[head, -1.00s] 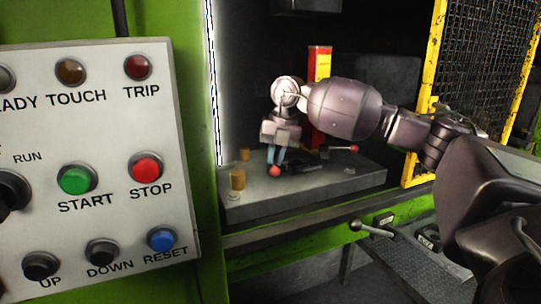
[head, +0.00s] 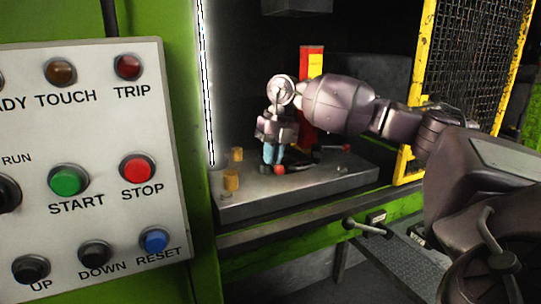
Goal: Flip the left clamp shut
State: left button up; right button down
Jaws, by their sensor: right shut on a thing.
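The left clamp is mostly hidden behind my right gripper in the head view. Its red knob (head: 279,169) shows just below and to the right of the fingertips, low over the grey die block. My right gripper (head: 270,154) points down with its blue-tipped fingers shut on the left clamp's handle; the grip itself is small and partly hidden. My left gripper is not in view.
The grey block (head: 245,208) carries two brass pegs (head: 231,180) at its left. A red and yellow column (head: 313,90) stands behind. The control panel (head: 100,210) fills the left, and a yellow mesh guard (head: 465,75) stands at the right.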

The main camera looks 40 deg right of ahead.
jog(key=shift+r, duration=0.15)
jog(key=c, duration=1.2)
grip_release()
jog(key=r, duration=0.3)
jog(key=d+r, duration=0.1)
jog(key=r, duration=0.3)
jog(key=d+r, duration=0.1)
jog(key=r, duration=0.2)
jog(key=shift+s+d+r, duration=0.1)
jog(key=shift+s+r, duration=0.15)
jog(key=shift+s, duration=0.1)
jog(key=shift+f, duration=0.1)
